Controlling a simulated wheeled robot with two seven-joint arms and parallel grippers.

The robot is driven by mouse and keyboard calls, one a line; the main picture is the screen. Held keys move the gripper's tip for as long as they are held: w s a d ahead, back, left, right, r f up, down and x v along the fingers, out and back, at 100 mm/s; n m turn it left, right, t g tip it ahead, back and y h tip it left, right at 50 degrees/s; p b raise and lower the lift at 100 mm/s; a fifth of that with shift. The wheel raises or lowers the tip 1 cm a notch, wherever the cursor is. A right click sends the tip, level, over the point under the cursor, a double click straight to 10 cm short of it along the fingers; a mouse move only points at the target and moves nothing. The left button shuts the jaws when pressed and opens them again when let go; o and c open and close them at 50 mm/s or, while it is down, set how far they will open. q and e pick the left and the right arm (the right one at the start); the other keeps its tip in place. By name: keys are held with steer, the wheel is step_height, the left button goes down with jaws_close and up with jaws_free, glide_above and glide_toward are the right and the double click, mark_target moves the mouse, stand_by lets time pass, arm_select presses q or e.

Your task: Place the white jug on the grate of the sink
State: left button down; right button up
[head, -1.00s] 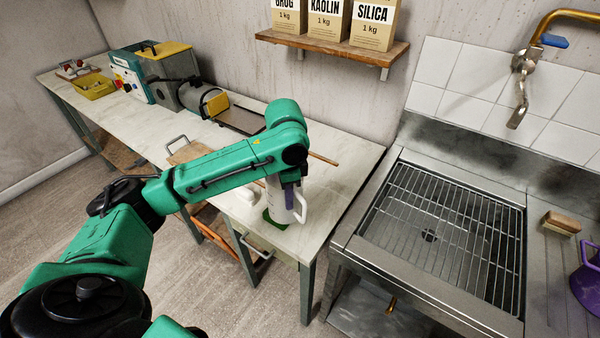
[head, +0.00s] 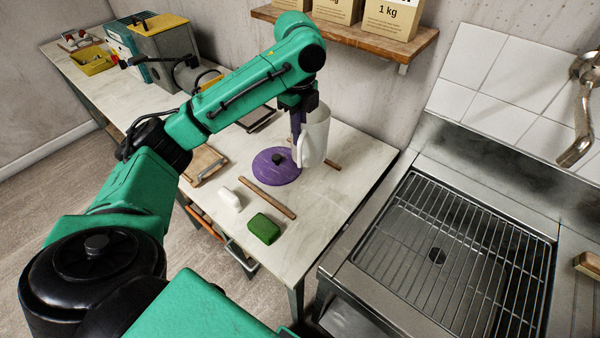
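The white jug (head: 315,138) is held upright above the right part of the worktable, clear of its top. My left gripper (head: 299,128) is at the jug's left side and appears shut on it; the fingers are partly hidden by the jug. The steel sink with its wire grate (head: 455,250) is to the right of the table, and the visible part of the grate is bare. My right gripper is not in view.
On the worktable (head: 345,205) lie a purple lid (head: 276,168), a wooden stick (head: 267,198), a green block (head: 264,229) and a white block (head: 229,198). A shelf (head: 345,35) with bags hangs above. A tap (head: 580,120) overhangs the sink's back right.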

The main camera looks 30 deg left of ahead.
arm_select(q)
step_height(320, 180, down, 17)
steer(key=s+p, duration=0.1)
steer(key=shift+p, duration=0.4)
steer(key=c, duration=1.1)
jaws_free()
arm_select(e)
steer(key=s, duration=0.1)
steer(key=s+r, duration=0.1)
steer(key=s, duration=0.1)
arm_select(q)
steer(key=shift+r, duration=0.15)
